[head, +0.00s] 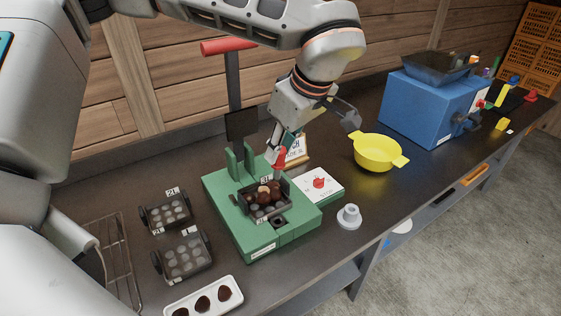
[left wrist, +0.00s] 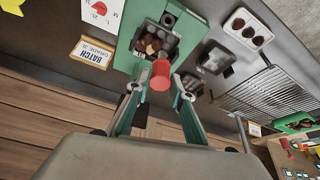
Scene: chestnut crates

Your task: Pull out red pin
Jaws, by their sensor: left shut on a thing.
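The red pin (head: 281,158) is a small red cylinder above the back edge of the dark chestnut crate (head: 287,204) on the green press fixture (head: 217,197). It also shows in the left wrist view (left wrist: 160,76), between the two fingertips. My left gripper (head: 278,150) comes down from above and is shut on the red pin. The fingers (left wrist: 157,92) sit on either side of it. The pin's lower end is hidden, so I cannot tell whether it is still in the fixture. My right gripper is not in view.
A red-handled lever (head: 228,46) stands behind the fixture. A white card (head: 328,192) and grey knob (head: 349,217) lie right of it, then a yellow pan (head: 378,152) and blue machine (head: 425,108). Two small crates (head: 186,262) and a white tray (head: 225,303) are at left.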

